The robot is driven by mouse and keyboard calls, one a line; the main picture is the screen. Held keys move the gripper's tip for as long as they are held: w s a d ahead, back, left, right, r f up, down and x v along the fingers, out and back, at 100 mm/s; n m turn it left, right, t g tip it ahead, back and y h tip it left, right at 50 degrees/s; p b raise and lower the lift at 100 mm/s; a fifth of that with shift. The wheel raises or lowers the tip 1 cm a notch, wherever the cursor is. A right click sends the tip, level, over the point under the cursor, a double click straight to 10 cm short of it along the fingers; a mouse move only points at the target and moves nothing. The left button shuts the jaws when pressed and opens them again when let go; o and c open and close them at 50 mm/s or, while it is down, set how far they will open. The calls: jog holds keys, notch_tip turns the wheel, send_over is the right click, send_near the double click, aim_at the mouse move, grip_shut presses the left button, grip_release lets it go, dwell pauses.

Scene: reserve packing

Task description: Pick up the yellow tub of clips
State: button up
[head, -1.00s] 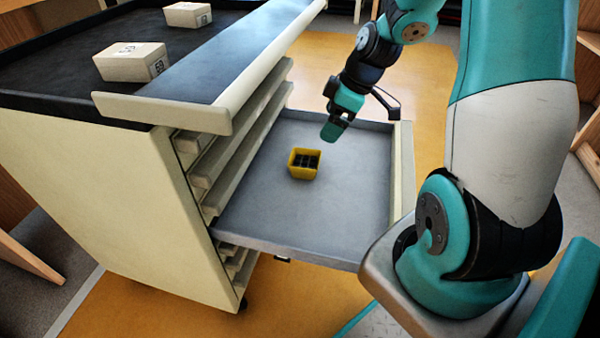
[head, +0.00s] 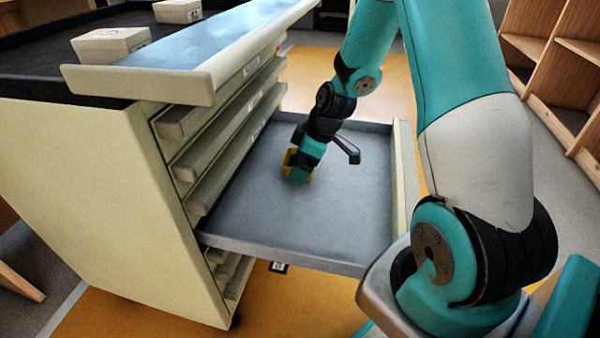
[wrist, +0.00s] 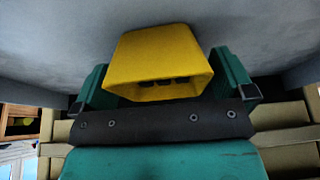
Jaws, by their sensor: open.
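The yellow tub (head: 309,176) stands in the open grey drawer, mostly hidden behind my gripper (head: 296,170) in the head view. In the wrist view the tub (wrist: 160,58) fills the middle, with dark shapes just showing inside its opening. My gripper (wrist: 165,82) is open there, with one teal finger on each side of the tub. I cannot tell whether either finger touches it.
The drawer (head: 300,215) is pulled out of a cream cabinet (head: 80,190), with its floor otherwise bare. More drawers sit above and below it. White labelled boxes (head: 110,45) stand on the cabinet top. Wooden shelves (head: 560,60) are at the right.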

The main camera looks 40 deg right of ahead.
jog(key=shift+w+a+f, duration=0.15)
jog(key=shift+f, duration=0.45)
jog(key=shift+r, duration=0.1)
jog(key=c, duration=0.8)
